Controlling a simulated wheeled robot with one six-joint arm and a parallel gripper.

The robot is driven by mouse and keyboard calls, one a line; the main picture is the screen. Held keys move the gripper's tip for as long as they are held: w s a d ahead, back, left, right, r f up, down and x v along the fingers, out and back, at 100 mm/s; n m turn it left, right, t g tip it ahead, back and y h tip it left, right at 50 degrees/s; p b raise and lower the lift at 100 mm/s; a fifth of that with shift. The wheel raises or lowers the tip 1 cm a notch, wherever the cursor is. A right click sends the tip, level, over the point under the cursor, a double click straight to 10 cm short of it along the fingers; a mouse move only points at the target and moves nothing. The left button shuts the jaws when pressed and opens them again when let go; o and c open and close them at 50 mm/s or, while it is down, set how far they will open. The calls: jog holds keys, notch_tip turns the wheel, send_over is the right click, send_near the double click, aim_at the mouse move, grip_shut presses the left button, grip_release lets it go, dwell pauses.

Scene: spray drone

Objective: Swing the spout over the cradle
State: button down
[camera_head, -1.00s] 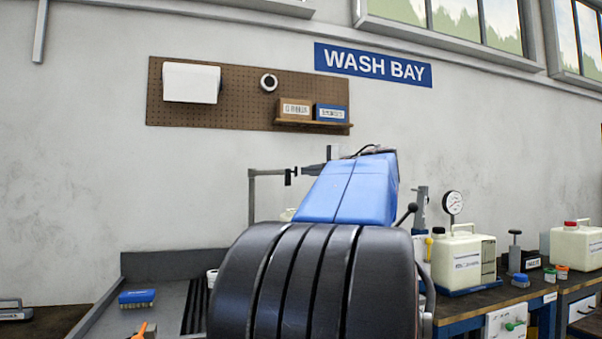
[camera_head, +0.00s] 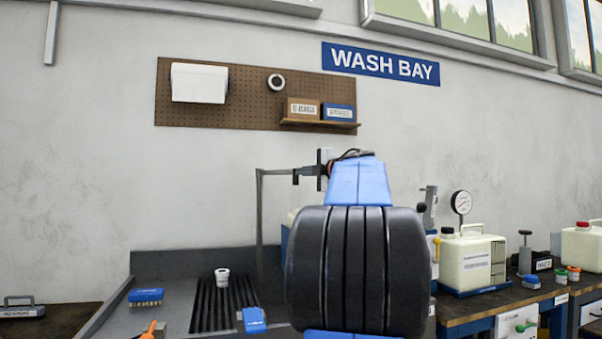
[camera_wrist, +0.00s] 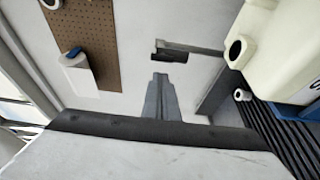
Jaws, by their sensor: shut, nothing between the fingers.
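The spout (camera_head: 283,171) is a thin grey pipe that rises from the sink area and runs level to the right, with a short dark end piece. It also shows in the wrist view (camera_wrist: 202,49), its dark end just above my fingertips. My gripper (camera_wrist: 160,75) is shut and empty, pointing at the wall; I cannot tell whether it touches the spout. In the head view my gripper (camera_head: 323,170) is small, beside the spout's end. A dark slatted rack (camera_head: 207,308) in the sink may be the cradle. A white cup (camera_head: 222,277) stands at its back.
A blue brush (camera_head: 146,297) and an orange-handled tool (camera_head: 151,329) lie left of the rack. A blue object (camera_head: 252,320) sits at its right. Cream jugs (camera_head: 468,262) and a gauge (camera_head: 461,203) stand right. A cream container (camera_wrist: 285,50) is close right in the wrist view.

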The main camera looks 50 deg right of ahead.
jog(key=shift+d, duration=0.65)
jog(key=shift+s+d, duration=0.15)
jog(key=shift+d, duration=1)
jog(key=shift+s+d, duration=0.15)
jog(key=shift+d, duration=0.95)
